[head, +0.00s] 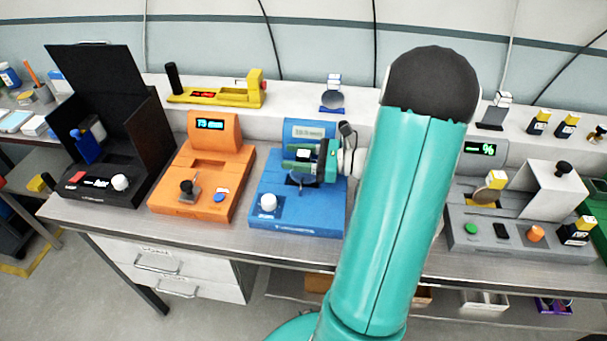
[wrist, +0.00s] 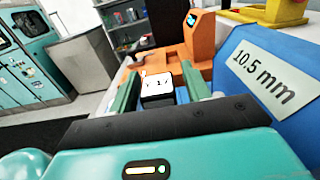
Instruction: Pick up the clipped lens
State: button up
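The clipped lens shows in the head view as a dark blue disc (head: 300,179) at the blue station (head: 297,221). Its white clip block, marked with small dark characters, shows in the wrist view (wrist: 157,88). My gripper (head: 302,156) is over the blue station, with its green fingers on either side of the block. In the wrist view my gripper (wrist: 160,76) is open, and a gap shows between the block and the right finger. The fingers partly hide the clip in the head view. The lens disc is not clear in the wrist view.
An orange station (head: 196,206) stands to the left, with a black box station (head: 104,190) beyond it. A grey station (head: 515,235) is at the right. Another clipped lens (head: 332,97) stands on the back shelf. The blue station's 10.5 mm display (wrist: 268,78) is close to the right finger.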

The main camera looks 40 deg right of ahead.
grip_shut()
jog(key=shift+r, duration=0.1)
